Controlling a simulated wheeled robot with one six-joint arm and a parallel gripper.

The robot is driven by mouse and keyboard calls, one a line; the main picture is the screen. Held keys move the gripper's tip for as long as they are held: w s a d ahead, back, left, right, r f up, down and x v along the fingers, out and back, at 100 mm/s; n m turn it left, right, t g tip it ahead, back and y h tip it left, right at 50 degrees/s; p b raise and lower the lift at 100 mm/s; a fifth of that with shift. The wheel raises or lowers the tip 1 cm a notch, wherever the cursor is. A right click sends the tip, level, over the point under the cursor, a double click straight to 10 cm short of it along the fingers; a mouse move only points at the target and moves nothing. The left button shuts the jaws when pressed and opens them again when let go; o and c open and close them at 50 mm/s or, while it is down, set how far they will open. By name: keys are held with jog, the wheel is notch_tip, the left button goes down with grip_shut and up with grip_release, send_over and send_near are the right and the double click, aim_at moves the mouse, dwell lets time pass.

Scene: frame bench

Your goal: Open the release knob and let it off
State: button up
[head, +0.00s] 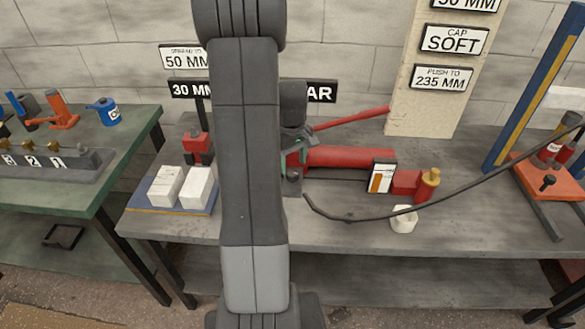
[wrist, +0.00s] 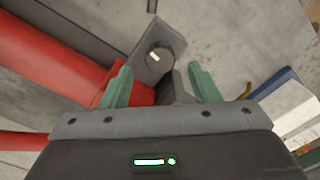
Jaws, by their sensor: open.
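A dark round knob with a white mark (wrist: 160,60) sits on a grey block (wrist: 150,40) at the end of the red pump cylinder (wrist: 85,55); it looks like the release knob. In the head view the red cylinder (head: 350,157) lies on the bench, and the knob cannot be made out clearly beside my arm. My gripper (wrist: 160,78) has its two green fingers apart, with the knob between and just beyond the fingertips in the picture. I cannot tell the remaining depth. The gripper also shows in the head view (head: 296,157), partly hidden by my arm.
A red pump handle (head: 352,118) slants up behind the cylinder. A black hose (head: 350,217) runs right from the pump across the bench (head: 470,215). Two white blocks (head: 182,187) stand on a blue-edged plate at left. A blue post (head: 530,90) rises at right.

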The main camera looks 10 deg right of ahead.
aim_at(292, 173)
notch_tip(292, 173, up, 10)
dwell(0.3)
notch_tip(292, 173, down, 14)
jog(key=shift+r, duration=0.15)
dwell(0.6)
dwell(0.3)
